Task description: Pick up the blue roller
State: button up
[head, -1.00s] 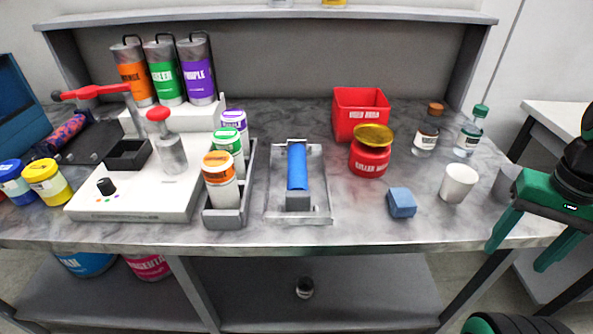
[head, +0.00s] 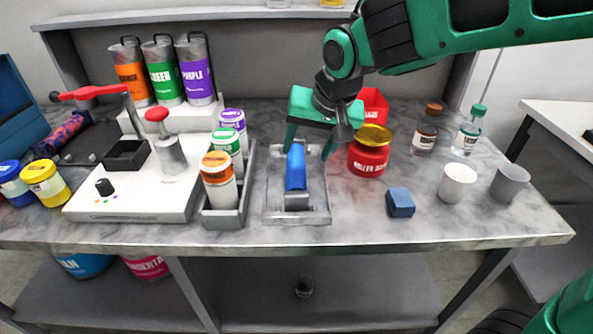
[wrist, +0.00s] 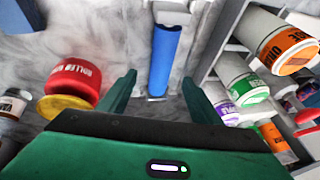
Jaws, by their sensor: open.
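The blue roller (head: 296,170) lies lengthwise in a grey metal tray (head: 322,208) in the middle of the bench. In the wrist view the roller (wrist: 164,58) shows ahead of my gripper, between the lines of its fingers. My gripper (head: 308,150) is over the far part of the tray with its two fingers apart, pointing down. In the wrist view my gripper (wrist: 160,92) is open and empty. The fingers appear apart from the roller; their exact height above it I cannot tell.
A red jar with a gold lid (head: 368,155) and a red bin (head: 374,102) stand right of the tray. A rack of labelled jars (head: 228,216) stands close on its left. A blue block (head: 400,202) and white cup (head: 457,182) are at right. The front bench strip is clear.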

aim_at(298, 164)
jog(key=shift+x, duration=4.25)
jog(key=shift+a+r, duration=0.1)
grip_shut()
